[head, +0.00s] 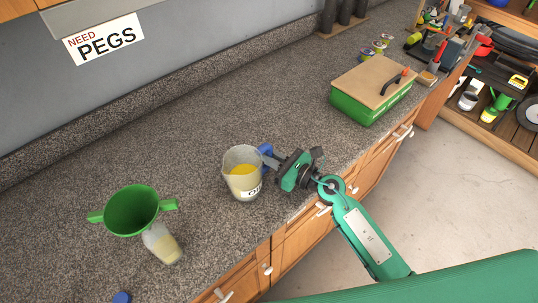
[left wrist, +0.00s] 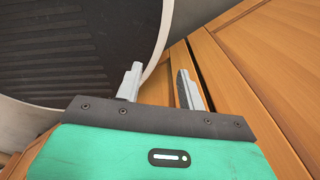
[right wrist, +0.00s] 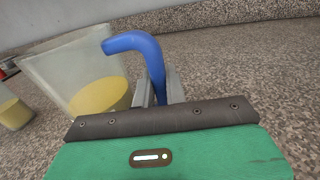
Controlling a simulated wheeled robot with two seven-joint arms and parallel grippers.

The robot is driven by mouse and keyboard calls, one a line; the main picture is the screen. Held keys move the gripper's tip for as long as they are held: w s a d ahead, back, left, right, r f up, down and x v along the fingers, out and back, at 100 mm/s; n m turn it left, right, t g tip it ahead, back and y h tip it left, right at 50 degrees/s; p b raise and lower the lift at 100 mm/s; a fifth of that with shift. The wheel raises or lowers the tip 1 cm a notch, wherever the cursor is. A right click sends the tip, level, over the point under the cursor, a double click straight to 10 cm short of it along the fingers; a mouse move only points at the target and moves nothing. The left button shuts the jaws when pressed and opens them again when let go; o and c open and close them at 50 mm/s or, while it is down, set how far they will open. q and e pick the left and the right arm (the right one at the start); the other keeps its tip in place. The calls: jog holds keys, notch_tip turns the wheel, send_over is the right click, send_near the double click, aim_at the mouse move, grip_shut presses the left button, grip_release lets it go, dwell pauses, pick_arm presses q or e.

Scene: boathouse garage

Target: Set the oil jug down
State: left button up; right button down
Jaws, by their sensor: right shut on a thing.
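The oil jug (head: 240,180) is a translucent pitcher with yellow oil inside, a dark-lettered label and a blue handle (head: 266,152). It looks upright at the counter's front middle; I cannot tell whether its base touches the counter. My right gripper (head: 278,163) is shut on the blue handle, to the right of the jug. In the right wrist view the jug (right wrist: 75,75) is left of the fingers, which clasp the blue handle (right wrist: 145,48). My left gripper (left wrist: 160,88) is open and empty in the left wrist view, near wooden cabinet fronts; it is outside the head view.
A green funnel (head: 133,210) stands in a bottle (head: 163,244) with pale yellow liquid, left of the jug. A blue cap (head: 121,297) lies near the front edge. A green box with a wooden lid (head: 360,78) is at right. The speckled counter (head: 200,130) is clear behind the jug.

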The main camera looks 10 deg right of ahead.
jog(key=shift+f, duration=0.15)
jog(key=c, duration=1.4)
grip_release()
jog(key=shift+o, duration=0.2)
jog(key=shift+f, duration=0.1)
jog(key=c, duration=0.4)
